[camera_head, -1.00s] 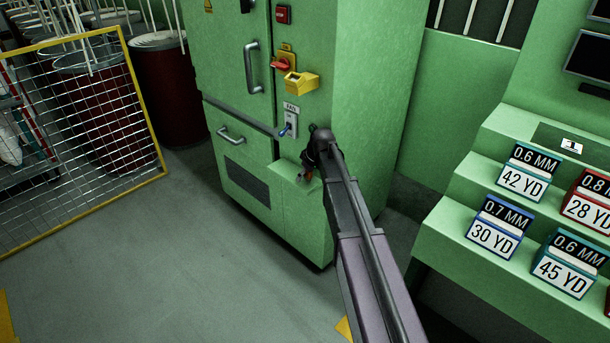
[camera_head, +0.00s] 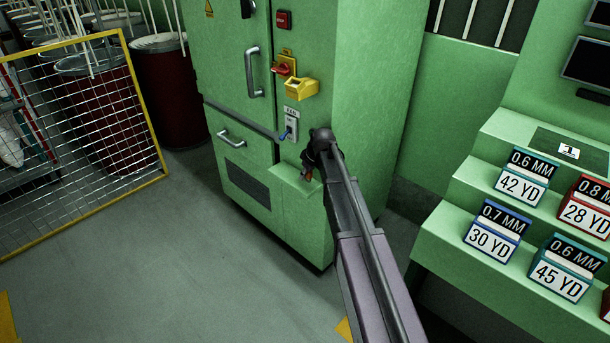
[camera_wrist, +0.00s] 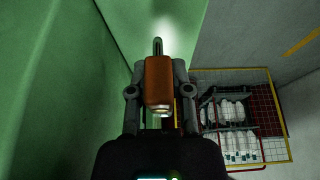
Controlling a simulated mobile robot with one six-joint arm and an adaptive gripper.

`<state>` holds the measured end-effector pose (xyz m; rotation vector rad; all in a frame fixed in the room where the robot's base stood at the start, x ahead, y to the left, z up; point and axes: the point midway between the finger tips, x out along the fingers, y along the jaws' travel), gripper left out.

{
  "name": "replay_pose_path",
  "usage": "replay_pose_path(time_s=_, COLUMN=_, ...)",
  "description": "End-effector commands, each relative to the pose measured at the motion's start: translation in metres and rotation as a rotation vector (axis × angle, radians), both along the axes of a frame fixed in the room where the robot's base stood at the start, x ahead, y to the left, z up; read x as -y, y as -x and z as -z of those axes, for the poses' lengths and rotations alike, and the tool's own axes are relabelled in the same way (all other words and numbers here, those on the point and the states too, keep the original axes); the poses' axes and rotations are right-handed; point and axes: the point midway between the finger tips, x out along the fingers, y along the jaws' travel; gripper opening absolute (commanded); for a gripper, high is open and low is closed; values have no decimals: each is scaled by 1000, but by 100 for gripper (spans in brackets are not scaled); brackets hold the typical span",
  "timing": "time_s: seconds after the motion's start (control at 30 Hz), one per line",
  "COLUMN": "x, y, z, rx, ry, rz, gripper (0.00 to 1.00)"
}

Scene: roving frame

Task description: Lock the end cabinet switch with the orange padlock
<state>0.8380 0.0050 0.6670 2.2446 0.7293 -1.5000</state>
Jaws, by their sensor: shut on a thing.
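The orange padlock (camera_wrist: 158,80) is in the wrist view, between the two fingers of my gripper (camera_wrist: 158,72), its shackle pointing up and away. My gripper is shut on it. In the head view my gripper (camera_head: 309,168) is in front of the green end cabinet (camera_head: 230,40), low and right of the switch; a small orange-red bit of the padlock (camera_head: 308,174) shows there. The cabinet switch is a red rotary handle (camera_head: 281,69) on a yellow plate. The padlock is apart from the switch. Whether the switch has a clear lock hole is too small to tell.
A yellow open box (camera_head: 301,88) sits just below the switch, with a blue-tipped toggle (camera_head: 285,133) under it. Metal door handles (camera_head: 253,72) stick out at left. A stepped green stand (camera_head: 470,185) with labelled boxes is at right. A yellow-framed mesh fence (camera_head: 90,140) stands left; floor between is clear.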

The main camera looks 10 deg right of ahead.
Motion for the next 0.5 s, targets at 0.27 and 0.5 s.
replay_pose_path(time_s=0.27, x=0, y=0, z=-14, rx=0, ry=0, rz=0, gripper=0)
replay_pose_path(time_s=0.5, x=0, y=0, z=-24, rx=0, ry=0, rz=0, gripper=0)
